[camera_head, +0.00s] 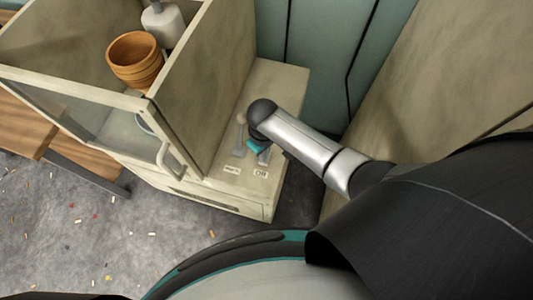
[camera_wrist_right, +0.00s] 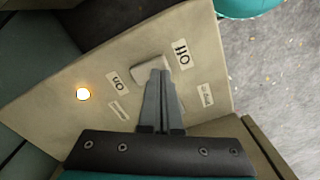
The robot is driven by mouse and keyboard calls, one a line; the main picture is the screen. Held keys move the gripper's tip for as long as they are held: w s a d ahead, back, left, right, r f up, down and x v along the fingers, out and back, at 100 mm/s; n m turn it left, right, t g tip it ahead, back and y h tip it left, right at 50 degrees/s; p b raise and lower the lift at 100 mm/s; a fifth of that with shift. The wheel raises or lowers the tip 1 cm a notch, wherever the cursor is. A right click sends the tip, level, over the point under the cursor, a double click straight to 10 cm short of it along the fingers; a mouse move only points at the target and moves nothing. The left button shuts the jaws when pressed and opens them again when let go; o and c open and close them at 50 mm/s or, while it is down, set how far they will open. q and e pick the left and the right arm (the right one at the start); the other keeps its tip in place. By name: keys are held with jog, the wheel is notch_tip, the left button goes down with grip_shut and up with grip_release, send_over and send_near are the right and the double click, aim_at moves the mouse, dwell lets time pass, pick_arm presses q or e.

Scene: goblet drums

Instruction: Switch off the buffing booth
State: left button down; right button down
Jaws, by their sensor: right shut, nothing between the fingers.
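The buffing booth (camera_head: 205,80) is a beige cabinet with a clear front panel and a lower control ledge (camera_head: 285,90) on its right side. In the right wrist view, the ledge's panel (camera_wrist_right: 60,120) carries an "Off" label (camera_wrist_right: 181,52), an "On" label (camera_wrist_right: 119,84) and a pale switch knob (camera_wrist_right: 150,68) between them. A round lamp (camera_wrist_right: 82,93) on it glows. My right gripper (camera_wrist_right: 160,73) is shut and empty, its tips over the knob's edge; contact cannot be told. The same gripper (camera_head: 263,158) is above the ledge in the head view. My left gripper is not in view.
A handle (camera_head: 168,160) juts from the booth's front. A wooden bench (camera_head: 25,130) stands at left. The grey floor (camera_head: 90,240) has small scraps.

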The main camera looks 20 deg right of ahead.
jog(key=shift+f+b, duration=0.55)
jog(key=shift+f, duration=0.3)
jog(key=shift+r, duration=0.1)
notch_tip(320, 180, up, 7)
jog(key=p, duration=0.8)
dwell(0.3)
dwell(0.5)
